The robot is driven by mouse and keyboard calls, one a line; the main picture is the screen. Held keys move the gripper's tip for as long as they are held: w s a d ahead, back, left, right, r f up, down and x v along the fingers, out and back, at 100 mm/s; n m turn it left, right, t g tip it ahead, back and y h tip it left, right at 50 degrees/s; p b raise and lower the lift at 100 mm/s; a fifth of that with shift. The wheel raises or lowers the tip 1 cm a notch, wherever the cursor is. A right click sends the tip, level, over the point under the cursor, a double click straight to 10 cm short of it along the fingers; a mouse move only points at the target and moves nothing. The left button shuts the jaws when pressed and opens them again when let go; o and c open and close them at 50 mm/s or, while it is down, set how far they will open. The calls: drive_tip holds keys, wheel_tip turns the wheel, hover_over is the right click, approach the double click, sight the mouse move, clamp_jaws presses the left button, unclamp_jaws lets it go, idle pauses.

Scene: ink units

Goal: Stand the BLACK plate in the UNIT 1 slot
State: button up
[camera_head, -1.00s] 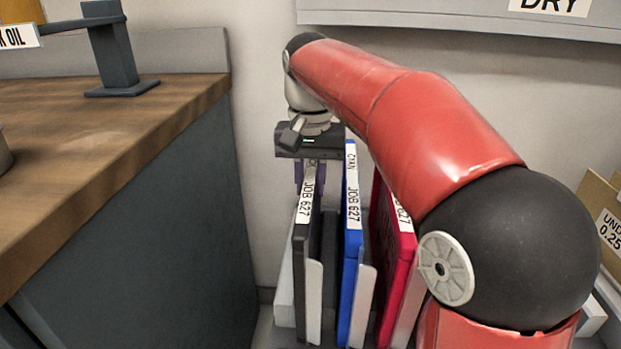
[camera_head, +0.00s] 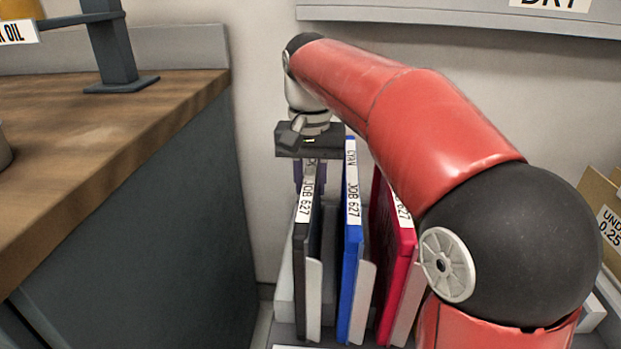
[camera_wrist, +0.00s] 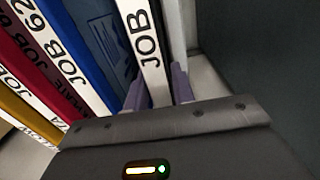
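The black plate (camera_head: 302,246) stands upright at the left end of a row of plates in a rack, with a white JOB 627 label along its top edge. My gripper (camera_head: 310,172) is at its far end, pointing down. In the wrist view my gripper's purple fingers (camera_wrist: 160,90) lie on either side of the black plate's labelled edge (camera_wrist: 150,50), close against it, and appear shut on it. The fingertips are partly hidden. No UNIT 1 slot marking shows.
A blue plate (camera_head: 352,250) and a red plate (camera_head: 393,240) stand to the right, with pale dividers between. A yellow plate (camera_wrist: 18,100) shows in the wrist view. A wooden-topped counter (camera_head: 110,120) is at left. Cardboard boxes (camera_head: 606,205) are at right.

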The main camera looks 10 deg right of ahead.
drive_tip(key=o, duration=0.4)
wheel_tip(320, 180, up, 8)
drive_tip(key=shift+f+p, duration=0.1)
drive_tip(key=shift+p, duration=1.05)
wheel_tip(320, 180, up, 5)
drive_tip(key=p, duration=0.5)
